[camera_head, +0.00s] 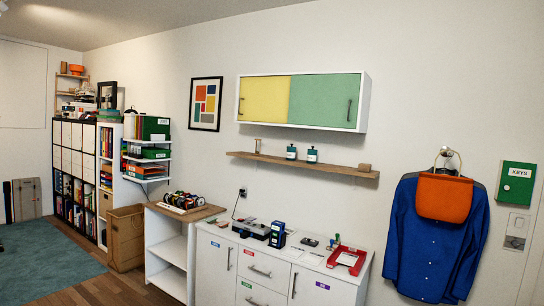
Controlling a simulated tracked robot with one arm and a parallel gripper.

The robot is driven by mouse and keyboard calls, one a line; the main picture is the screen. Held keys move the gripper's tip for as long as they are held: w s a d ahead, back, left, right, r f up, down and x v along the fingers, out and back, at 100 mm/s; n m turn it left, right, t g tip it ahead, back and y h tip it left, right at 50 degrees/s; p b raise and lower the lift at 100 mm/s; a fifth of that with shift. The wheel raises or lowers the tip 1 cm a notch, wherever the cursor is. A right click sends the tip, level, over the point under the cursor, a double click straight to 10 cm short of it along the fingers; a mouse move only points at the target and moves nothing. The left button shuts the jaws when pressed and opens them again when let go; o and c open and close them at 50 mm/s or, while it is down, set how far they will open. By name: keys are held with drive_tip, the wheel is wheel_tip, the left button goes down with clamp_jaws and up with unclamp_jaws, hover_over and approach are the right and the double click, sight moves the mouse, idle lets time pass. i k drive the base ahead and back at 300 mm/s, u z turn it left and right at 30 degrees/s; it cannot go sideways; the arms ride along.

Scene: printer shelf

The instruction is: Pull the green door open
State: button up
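A white wall cabinet (365,100) hangs high on the wall, right of the picture's middle. Its green door (318,101) covers the right half of the front and has a dark upright bar handle (349,110) near its right edge. A yellow door (265,98) covers the left half, with a similar handle (241,106) at its left edge. The two doors meet near the middle, and no gap into the cabinet shows. My gripper is not in view, and nothing touches the doors.
A wooden shelf (300,163) with small bottles runs below the cabinet. A white sideboard (215,262) with devices on top stands beneath it. A blue jacket (430,240) and a green KEYS box (516,183) hang at right. Floor is free around the teal rug (45,262).

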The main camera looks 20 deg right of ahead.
sight(331, 100)
drive_tip(key=u, duration=0.2)
drive_tip(key=i, duration=1.5)
drive_tip(key=z, duration=0.4)
drive_tip(key=i, duration=1.55)
drive_tip(key=z, duration=0.75)
drive_tip(key=i, duration=0.35)
drive_tip(key=z, duration=0.25)
